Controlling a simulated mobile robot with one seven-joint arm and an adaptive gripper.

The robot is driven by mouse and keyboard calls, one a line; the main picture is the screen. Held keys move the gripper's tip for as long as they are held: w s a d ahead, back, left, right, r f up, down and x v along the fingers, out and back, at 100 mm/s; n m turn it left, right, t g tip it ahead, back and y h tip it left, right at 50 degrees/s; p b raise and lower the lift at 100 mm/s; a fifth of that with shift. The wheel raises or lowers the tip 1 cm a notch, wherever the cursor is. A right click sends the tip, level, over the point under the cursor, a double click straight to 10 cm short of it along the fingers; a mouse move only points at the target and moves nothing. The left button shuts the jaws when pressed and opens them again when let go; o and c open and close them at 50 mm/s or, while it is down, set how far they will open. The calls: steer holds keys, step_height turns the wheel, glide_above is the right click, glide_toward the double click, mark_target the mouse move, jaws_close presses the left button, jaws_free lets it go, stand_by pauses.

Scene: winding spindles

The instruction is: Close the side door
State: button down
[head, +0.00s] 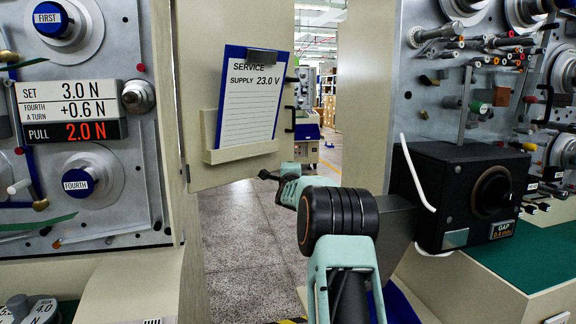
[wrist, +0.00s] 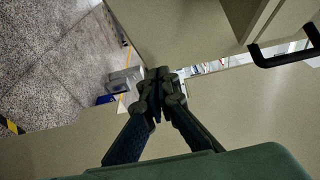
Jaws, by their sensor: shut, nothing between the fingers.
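The side door (head: 233,172) is a beige panel left of centre in the head view, standing open beside a gap to the hall behind. It bears a blue clipboard (head: 250,90) with a service sheet, a shallow holder (head: 240,150) and a black handle (head: 290,118) at its right edge. My gripper (head: 266,176) is shut and empty, low near the door's right edge. In the wrist view my gripper (wrist: 156,76) shows in front of beige panels, with the door's handle (wrist: 285,55) at upper right. I cannot tell whether it touches the door.
A beige panel (head: 365,95) stands right of the gap. A black box (head: 465,195) with a dial sits on the green-topped bench (head: 545,245) close to my arm. The grey machine face (head: 110,200) stands at left. Speckled floor (head: 235,225) is clear in the gap.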

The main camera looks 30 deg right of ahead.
steer(key=shift+w+a, duration=0.1)
steer(key=shift+w, duration=0.4)
steer(key=w+a+y+p, duration=0.1)
steer(key=w+a+p, duration=0.1)
steer(key=w+p, duration=0.4)
steer(key=w+a+n+t+y+p, duration=0.1)
steer(key=w+a+p, duration=0.2)
steer(key=w+p, duration=0.4)
steer(key=shift+a+n+p, duration=0.25)
steer(key=shift+n+p, duration=0.05)
steer(key=shift+p, duration=0.05)
stand_by(0.7)
